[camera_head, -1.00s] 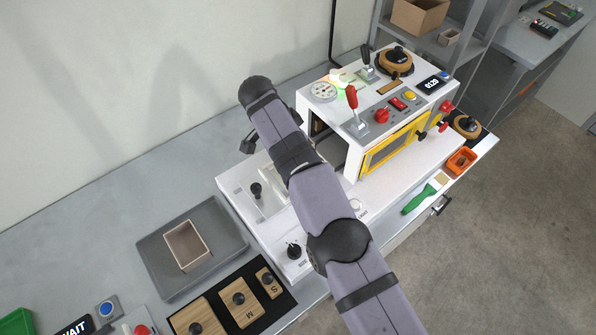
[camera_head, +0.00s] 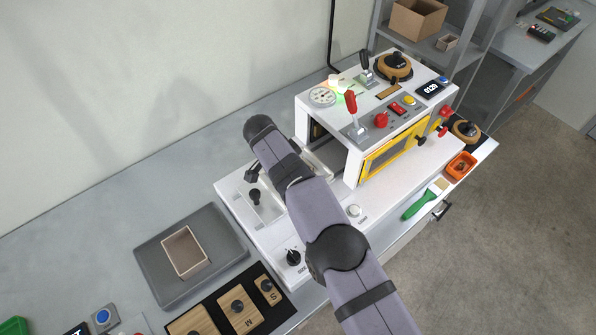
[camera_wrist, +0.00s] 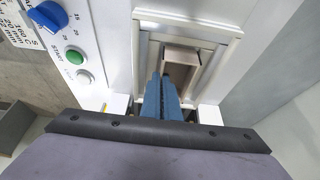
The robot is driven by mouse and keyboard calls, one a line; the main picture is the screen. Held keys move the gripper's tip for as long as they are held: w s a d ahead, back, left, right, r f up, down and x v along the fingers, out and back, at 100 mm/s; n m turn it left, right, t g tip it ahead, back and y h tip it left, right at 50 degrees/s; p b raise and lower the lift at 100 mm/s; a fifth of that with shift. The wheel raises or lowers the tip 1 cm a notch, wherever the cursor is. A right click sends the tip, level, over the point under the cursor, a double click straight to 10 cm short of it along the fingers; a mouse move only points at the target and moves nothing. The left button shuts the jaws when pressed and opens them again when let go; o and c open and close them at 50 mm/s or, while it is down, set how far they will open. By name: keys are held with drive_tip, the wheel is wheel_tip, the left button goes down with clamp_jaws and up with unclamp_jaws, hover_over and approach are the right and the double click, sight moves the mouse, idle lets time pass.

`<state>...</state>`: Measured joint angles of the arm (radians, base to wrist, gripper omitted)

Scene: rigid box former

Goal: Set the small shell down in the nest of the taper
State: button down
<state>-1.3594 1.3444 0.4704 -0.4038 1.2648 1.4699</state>
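The small shell (camera_wrist: 182,66) is an open brown box, seen from above in the wrist view. It is inside the outline of a pale rectangular frame (camera_wrist: 231,40), which looks like the nest of the taper. My gripper (camera_wrist: 161,77) has blue fingers close together at the shell's near left wall, which appears pinched between them. I cannot tell whether the shell's base touches the nest floor. In the head view my arm hides the gripper, the shell and most of the nest. The white taper body (camera_head: 228,188) shows beside my arm.
Another open box (camera_head: 184,251) stands on a grey tray (camera_head: 152,272) at left. Wooden S and M blocks lie on a black mat (camera_head: 283,306). A white machine with a red lever (camera_head: 351,101) rises right of my arm. A green brush (camera_head: 419,205) lies near the front edge.

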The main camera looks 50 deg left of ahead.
drive_tip(key=shift+f, duration=0.15)
drive_tip(key=c, duration=2)
unclamp_jaws()
drive_tip(key=shift+r, duration=0.2)
drive_tip(key=shift+s+r, duration=0.15)
drive_tip(key=shift+r, duration=0.15)
drive_tip(key=b+v, duration=0.1)
drive_tip(key=v, duration=1)
drive_tip(key=shift+r, duration=0.15)
